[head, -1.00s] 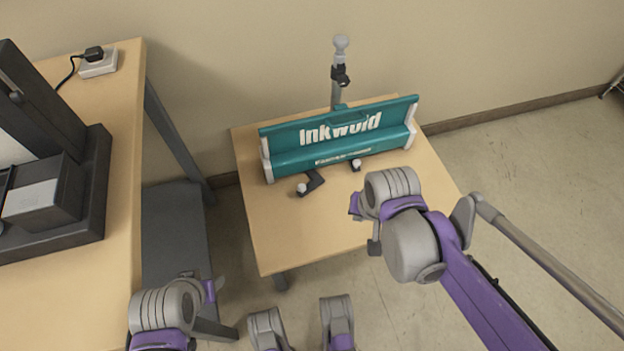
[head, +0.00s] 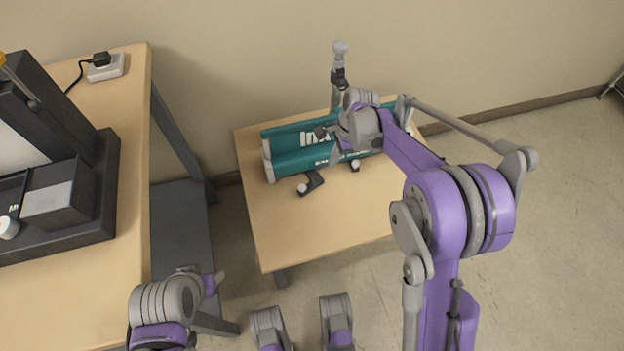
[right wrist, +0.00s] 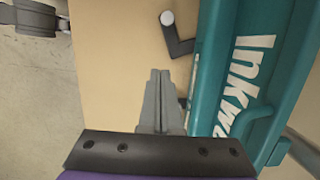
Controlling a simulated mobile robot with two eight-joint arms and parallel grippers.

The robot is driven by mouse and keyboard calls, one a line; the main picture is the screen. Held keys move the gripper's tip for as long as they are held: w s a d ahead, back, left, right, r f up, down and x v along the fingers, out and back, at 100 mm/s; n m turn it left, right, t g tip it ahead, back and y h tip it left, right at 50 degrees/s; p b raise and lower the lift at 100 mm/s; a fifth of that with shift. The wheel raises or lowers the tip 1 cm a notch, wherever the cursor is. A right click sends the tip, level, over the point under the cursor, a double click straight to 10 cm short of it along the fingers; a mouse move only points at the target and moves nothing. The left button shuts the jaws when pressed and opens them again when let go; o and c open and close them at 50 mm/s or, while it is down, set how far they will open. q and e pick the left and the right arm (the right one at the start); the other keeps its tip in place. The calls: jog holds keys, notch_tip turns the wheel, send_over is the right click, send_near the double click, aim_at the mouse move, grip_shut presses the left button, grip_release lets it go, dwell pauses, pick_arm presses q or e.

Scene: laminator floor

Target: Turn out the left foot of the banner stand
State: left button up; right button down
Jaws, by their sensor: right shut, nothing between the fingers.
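The teal banner stand (head: 285,163) lies along the back of the small table, its lettering partly hidden by my right arm. Its left foot (head: 313,182) is a short black bar with a pale knob, angled out from the front onto the table. The foot also shows in the right wrist view (right wrist: 178,42). The right foot (head: 355,165) is a smaller dark piece near the stand's front edge. My right gripper (head: 328,143) is over the stand; in the right wrist view its fingers (right wrist: 160,75) are shut and empty, apart from the left foot. My left gripper (head: 212,284) is low at left, its fingers unclear.
A wooden bench (head: 75,290) with a black machine (head: 75,235) and a white socket block (head: 105,67) stands at the left. A grey post (head: 338,75) rises behind the stand. The small table's front (head: 310,235) is clear.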

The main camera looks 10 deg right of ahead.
jog(key=shift+m, duration=0.4)
jog(key=b+x, duration=0.1)
jog(key=x, duration=0.6)
jog(key=b+x, duration=0.1)
jog(key=x, duration=0.3)
jog(key=shift+w+a+f+b, duration=0.1)
jog(key=shift+w+f+b, duration=0.2)
jog(key=shift+w+f, duration=0.05)
jog(key=a, duration=0.2)
jog(key=shift+a, duration=0.8)
